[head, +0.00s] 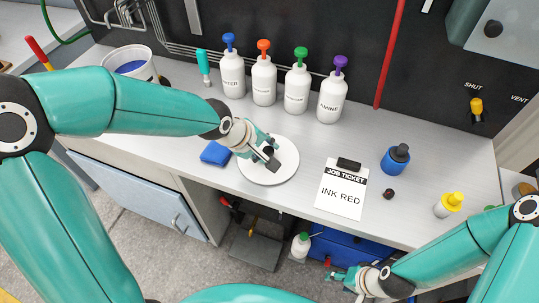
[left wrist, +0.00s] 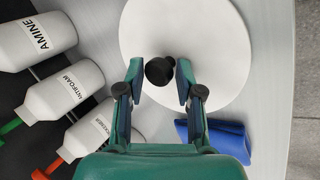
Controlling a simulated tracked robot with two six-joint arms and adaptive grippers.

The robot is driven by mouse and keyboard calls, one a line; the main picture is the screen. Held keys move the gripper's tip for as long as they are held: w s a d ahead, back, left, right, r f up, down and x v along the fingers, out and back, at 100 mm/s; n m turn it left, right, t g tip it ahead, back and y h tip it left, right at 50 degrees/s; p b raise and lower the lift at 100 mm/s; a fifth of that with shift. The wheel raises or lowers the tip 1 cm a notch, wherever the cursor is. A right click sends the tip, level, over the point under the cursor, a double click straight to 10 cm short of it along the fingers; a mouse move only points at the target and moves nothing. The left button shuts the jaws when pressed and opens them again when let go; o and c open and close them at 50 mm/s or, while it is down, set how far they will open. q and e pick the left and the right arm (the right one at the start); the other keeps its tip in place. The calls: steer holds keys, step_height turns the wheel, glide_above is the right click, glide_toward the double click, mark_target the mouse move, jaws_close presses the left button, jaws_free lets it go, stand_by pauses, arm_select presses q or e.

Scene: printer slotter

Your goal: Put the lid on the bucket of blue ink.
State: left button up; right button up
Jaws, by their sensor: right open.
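The lid (head: 284,172) is a white disc lying on the bench, with a black knob (left wrist: 159,71) at its centre. My left gripper (head: 270,154) is over the lid. In the left wrist view its two fingers (left wrist: 160,78) are apart on either side of the knob, with gaps showing. The bucket of blue ink (head: 149,72) is white, stands open at the back left with blue ink (head: 131,67) inside, and is partly hidden by my left arm. My right gripper (head: 345,277) is open and empty, low in front of the bench.
Several white bottles with coloured tops (head: 264,82) stand along the back. A blue cloth (head: 215,153) lies left of the lid. A job ticket (head: 342,194) reading INK RED, a blue jar (head: 395,161) and a yellow-topped bottle (head: 448,206) are to the right.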

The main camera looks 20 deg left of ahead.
mark_target(265, 152)
arm_select(q)
steer(key=shift+c, duration=0.5)
steer(key=shift+r+p, duration=1.6)
steer(key=shift+r, duration=0.9)
steer(key=shift+f, duration=0.1)
